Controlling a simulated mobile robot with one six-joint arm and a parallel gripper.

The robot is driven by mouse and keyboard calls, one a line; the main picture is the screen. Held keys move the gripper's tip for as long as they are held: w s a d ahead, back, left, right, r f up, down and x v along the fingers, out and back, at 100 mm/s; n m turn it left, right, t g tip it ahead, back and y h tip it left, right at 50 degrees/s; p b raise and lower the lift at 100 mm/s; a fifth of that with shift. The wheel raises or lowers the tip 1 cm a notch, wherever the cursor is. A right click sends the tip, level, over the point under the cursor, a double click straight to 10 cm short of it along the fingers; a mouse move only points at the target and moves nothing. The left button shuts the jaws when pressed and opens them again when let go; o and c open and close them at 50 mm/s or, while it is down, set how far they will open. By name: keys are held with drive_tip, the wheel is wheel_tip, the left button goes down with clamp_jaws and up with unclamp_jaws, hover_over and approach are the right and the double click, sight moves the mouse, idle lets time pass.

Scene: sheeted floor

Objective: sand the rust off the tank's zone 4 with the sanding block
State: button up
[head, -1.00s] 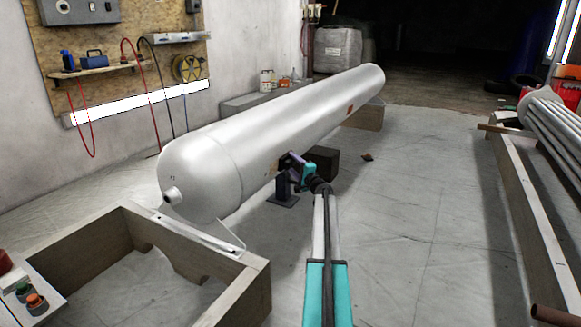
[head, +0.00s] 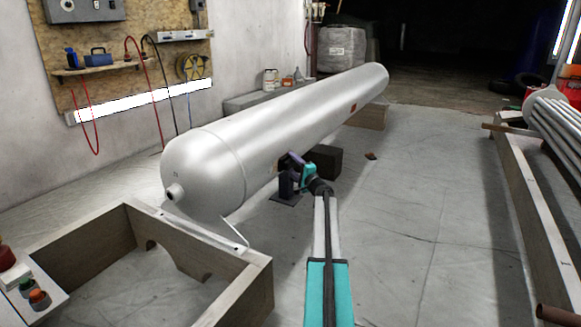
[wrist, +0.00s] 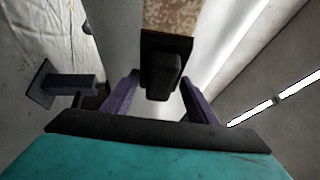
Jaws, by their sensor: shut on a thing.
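The long pale grey tank (head: 270,125) lies on its side across the head view. My gripper (head: 289,165) is at its near right flank, low down. In the wrist view my gripper (wrist: 160,100) has its two purple fingers shut on the dark sanding block (wrist: 162,76). A speckled brown rust patch (wrist: 172,14) shows on the tank just beyond the block's dark plate. Whether the block touches the tank cannot be told. In the head view the block is hidden or too small to make out. An orange-brown patch (head: 354,107) shows farther along the tank.
A dark stand (head: 285,199) is on the floor by my gripper, also in the wrist view (wrist: 70,84). A dark block (head: 323,162) stands beyond it. A wooden frame (head: 250,272) is at the near left, another (head: 545,235) at the right. The floor between is mostly clear.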

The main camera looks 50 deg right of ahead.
sight(289, 167)
drive_tip(key=shift+a, duration=0.15)
drive_tip(key=shift+s+a, duration=0.25)
drive_tip(key=shift+a, duration=0.5)
drive_tip(key=shift+s+a, duration=0.2)
drive_tip(key=shift+a, duration=0.55)
drive_tip(key=shift+a, duration=0.15)
drive_tip(key=shift+s+a, duration=0.15)
drive_tip(key=shift+a, duration=0.55)
drive_tip(key=shift+s+a, duration=0.1)
drive_tip(key=shift+a, duration=0.85)
drive_tip(key=shift+w+a+r, duration=0.1)
drive_tip(key=shift+s+a, duration=0.25)
drive_tip(key=shift+a, duration=0.6)
drive_tip(key=shift+s+a, duration=0.2)
drive_tip(key=shift+a, duration=0.65)
drive_tip(key=shift+s, duration=0.1)
